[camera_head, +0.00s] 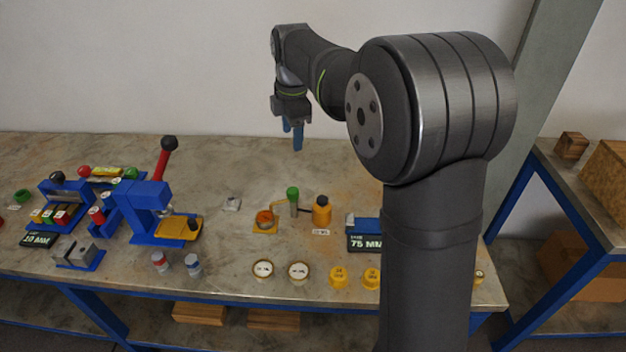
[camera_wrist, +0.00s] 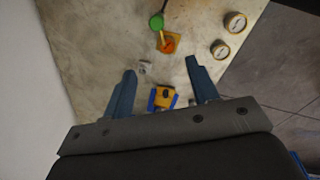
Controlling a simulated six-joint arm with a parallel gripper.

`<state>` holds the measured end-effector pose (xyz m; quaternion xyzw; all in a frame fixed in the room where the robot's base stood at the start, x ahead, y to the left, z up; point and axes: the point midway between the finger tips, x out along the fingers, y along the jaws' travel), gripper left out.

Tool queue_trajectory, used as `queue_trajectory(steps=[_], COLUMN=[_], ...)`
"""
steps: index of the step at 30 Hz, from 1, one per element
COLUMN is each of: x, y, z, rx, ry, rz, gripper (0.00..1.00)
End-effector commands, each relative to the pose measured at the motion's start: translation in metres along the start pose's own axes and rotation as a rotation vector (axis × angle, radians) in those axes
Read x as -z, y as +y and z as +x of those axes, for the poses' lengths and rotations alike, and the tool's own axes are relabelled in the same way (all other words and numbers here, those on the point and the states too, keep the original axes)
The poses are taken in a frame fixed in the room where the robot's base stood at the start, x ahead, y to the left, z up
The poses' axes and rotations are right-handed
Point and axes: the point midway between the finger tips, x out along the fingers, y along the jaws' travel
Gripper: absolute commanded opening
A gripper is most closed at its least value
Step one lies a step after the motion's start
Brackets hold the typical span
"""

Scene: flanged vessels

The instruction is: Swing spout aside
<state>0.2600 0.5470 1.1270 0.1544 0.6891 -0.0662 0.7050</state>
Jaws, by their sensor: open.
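The spout (camera_head: 279,205) is a thin orange arm. It reaches left from a post with a green knob (camera_head: 293,192) towards an orange vessel (camera_head: 265,219) on a yellow base. In the wrist view the spout (camera_wrist: 162,36) runs from the green knob (camera_wrist: 157,21) to the orange vessel (camera_wrist: 170,43), near the top. My gripper (camera_head: 292,134) is open and empty, high above the back of the table. In the wrist view its fingers (camera_wrist: 161,70) are spread apart, with the spout beyond their tips. I cannot tell whether the spout touches the vessel.
A blue press (camera_head: 148,197) with a red lever (camera_head: 163,164) stands to the left. Two round white-faced pots (camera_head: 263,269) (camera_head: 298,270) sit near the front edge. The back of the table is clear.

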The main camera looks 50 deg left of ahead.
Motion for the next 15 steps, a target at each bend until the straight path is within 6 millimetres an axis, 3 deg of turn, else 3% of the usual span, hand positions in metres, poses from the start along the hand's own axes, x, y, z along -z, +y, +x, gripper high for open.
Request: queue_trajectory(steps=[1, 6, 15], x=[-0.001, -0.004, -0.005], y=[0.009, 0.025, 0.028], z=[0.014, 0.042, 0.064], rx=[0.031, 0.101, 0.131], ry=[0.001, 0.009, 0.015], rz=[-0.036, -0.137, -0.177], gripper=[0.54, 0.54, 0.54])
